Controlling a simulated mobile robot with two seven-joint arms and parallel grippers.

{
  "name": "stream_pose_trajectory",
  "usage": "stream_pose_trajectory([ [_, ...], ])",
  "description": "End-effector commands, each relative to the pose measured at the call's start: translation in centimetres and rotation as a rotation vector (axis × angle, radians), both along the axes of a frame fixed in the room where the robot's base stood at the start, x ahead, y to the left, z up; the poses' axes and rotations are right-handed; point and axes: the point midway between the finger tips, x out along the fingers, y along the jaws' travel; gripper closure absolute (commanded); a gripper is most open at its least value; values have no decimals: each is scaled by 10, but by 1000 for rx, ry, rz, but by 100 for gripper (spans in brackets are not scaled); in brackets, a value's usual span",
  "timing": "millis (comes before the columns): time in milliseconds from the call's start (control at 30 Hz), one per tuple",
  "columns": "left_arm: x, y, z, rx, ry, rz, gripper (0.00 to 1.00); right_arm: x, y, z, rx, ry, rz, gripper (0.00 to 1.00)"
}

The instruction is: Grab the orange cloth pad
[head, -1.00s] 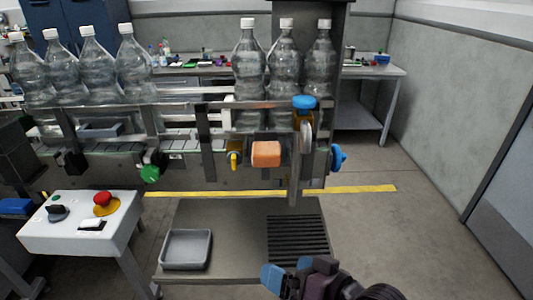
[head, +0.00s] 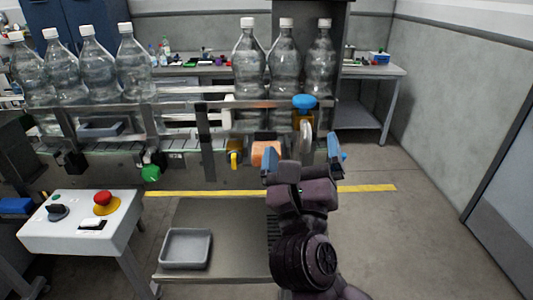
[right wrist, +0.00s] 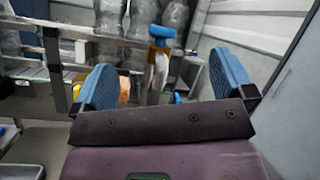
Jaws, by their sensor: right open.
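The orange cloth pad (head: 262,150) is on the front of the conveyor frame, below the row of bottles. In the head view its right part is hidden behind my right gripper. My right gripper (head: 302,158) is open and empty, its two blue fingers pointing toward the conveyor. Its left finger overlaps the pad in the picture; I cannot tell whether they touch. In the right wrist view a sliver of the orange pad (right wrist: 124,88) shows just beside the left blue finger. The open jaws (right wrist: 160,85) face the conveyor parts. My left gripper is not in view.
A blue knob (head: 304,102) and a white roller (head: 306,138) sit right of the pad, a yellow handle (head: 234,158) left of it. Clear bottles (head: 284,70) stand above. Below is a shelf with a grey tray (head: 186,248). A control box (head: 80,228) stands left.

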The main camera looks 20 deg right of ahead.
Motion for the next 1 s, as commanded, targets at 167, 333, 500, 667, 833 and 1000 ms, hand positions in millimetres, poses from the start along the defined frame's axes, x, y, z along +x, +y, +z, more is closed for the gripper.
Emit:
stream_pose_trajectory([
  [167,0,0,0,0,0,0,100,18,13,-24,321,164,69,0],
  [333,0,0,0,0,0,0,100,25,33,-45,511,322,123,0],
  [500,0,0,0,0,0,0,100,27,44,-56,587,403,147,0],
  [667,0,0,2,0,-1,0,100,41,42,-60,593,415,148,0],
  [833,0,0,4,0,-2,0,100,65,34,-63,592,414,146,0],
  [1000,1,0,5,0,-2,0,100,78,30,-65,594,414,147,0],
])
